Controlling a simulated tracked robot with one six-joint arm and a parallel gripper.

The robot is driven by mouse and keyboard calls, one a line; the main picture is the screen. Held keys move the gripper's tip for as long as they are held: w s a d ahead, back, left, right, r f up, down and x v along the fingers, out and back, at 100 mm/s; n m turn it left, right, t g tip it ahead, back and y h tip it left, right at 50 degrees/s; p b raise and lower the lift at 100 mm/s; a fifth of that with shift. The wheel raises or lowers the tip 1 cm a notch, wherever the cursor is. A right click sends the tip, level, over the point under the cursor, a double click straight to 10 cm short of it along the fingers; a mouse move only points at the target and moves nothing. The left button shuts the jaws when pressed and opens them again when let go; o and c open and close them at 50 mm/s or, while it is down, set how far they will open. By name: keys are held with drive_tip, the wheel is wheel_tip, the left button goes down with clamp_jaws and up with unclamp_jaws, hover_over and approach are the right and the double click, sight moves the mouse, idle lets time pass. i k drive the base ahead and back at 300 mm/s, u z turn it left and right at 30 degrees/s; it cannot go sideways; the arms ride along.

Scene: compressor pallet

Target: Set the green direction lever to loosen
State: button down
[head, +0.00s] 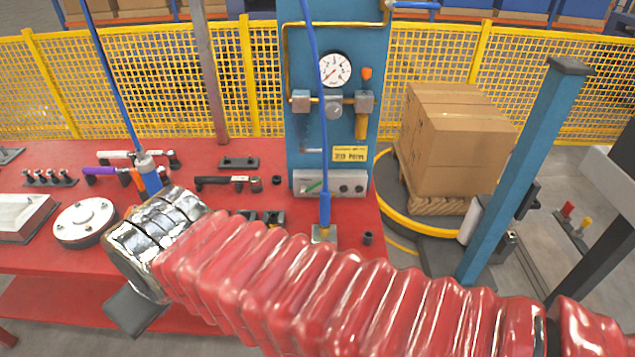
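A small green lever (314,187) sits on the pale control box (340,175) at the foot of the blue panel. It lies slanted, its right end higher than its left. Any setting labels beside it are too small to read. My arm, in a red ribbed sleeve, crosses the front of the view and ends in a silver cuff at the left. A grey part of my gripper (138,308) shows below the cuff, over the table's front edge, well left of and nearer than the lever. Its fingers cannot be made out.
The blue panel (296,120) bears a gauge (334,69) and valves. Blue hoses hang in front of it and at the left. Tools and parts lie on the red table (225,150). Cartons (465,155) stand right, a blue post (520,165) nearer.

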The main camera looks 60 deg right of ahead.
sight(304, 190)
drive_tip(key=u, duration=0.6)
drive_tip(key=k, duration=1.7)
drive_tip(key=z, duration=0.4)
drive_tip(key=i, duration=1)
drive_tip(key=z, duration=0.05)
